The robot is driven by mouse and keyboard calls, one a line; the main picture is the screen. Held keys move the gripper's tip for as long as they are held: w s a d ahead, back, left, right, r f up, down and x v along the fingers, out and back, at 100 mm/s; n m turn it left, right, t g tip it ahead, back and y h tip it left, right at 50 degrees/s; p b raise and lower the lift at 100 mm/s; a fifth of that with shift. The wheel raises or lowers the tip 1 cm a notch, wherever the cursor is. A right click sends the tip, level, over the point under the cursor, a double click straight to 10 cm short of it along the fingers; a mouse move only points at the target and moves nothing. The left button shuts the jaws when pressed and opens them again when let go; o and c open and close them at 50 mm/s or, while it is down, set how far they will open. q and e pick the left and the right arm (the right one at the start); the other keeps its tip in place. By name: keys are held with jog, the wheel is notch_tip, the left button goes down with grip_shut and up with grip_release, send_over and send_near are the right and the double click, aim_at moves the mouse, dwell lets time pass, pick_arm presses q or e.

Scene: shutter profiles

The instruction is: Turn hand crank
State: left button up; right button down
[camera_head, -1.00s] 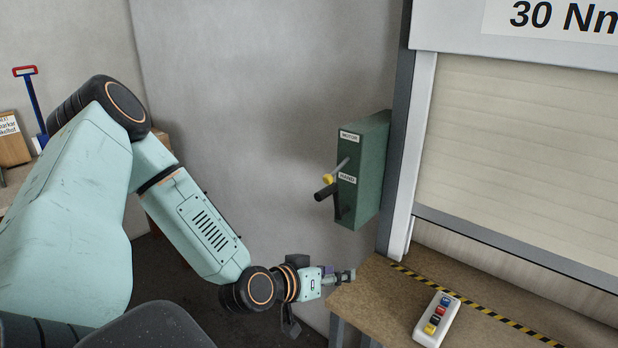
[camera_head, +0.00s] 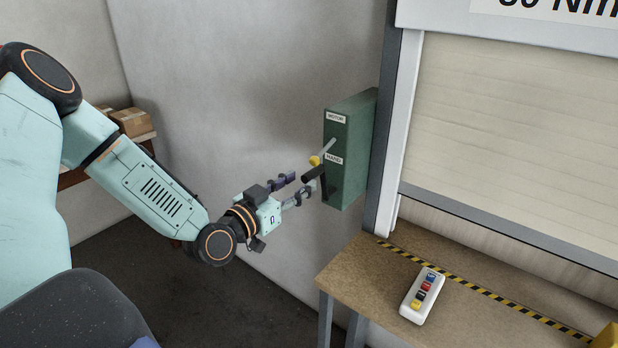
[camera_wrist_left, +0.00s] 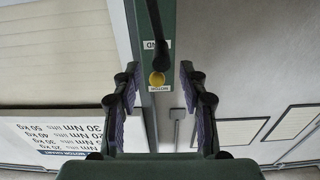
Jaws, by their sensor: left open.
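A green box (camera_head: 345,150) is fixed to the wall beside the shutter, with MOTOR and HAND labels. From its front stick a lever with a yellow knob (camera_head: 315,160) and a crank with a black handle (camera_head: 313,174). My left gripper (camera_head: 302,182) is open just left of the handle, its fingertips close to it; contact cannot be told. In the left wrist view the open gripper (camera_wrist_left: 158,72) has the yellow knob (camera_wrist_left: 157,79) showing between its fingers and the dark crank (camera_wrist_left: 156,22) above them. My right gripper is out of view.
A roller shutter (camera_head: 500,140) fills the right side. Below it, a wooden bench (camera_head: 360,277) carries a white push-button box (camera_head: 422,296) and a yellow-black striped strip (camera_head: 480,289). A cardboard box (camera_head: 131,122) sits on a shelf behind my arm.

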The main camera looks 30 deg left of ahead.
aim_at(321, 168)
pick_arm(q)
jog(key=w, duration=0.2)
jog(key=w+b, duration=0.1)
jog(key=w, duration=0.1)
jog(key=shift+w+d+f, duration=0.1)
jog(key=shift+f, duration=0.2)
jog(key=shift+w+r, duration=0.25)
jog(key=shift+w, duration=0.35)
jog(key=shift+w+f, duration=0.15)
jog(key=shift+w, duration=0.1)
jog(key=shift+s, duration=0.2)
jog(key=c, duration=0.6)
grip_shut()
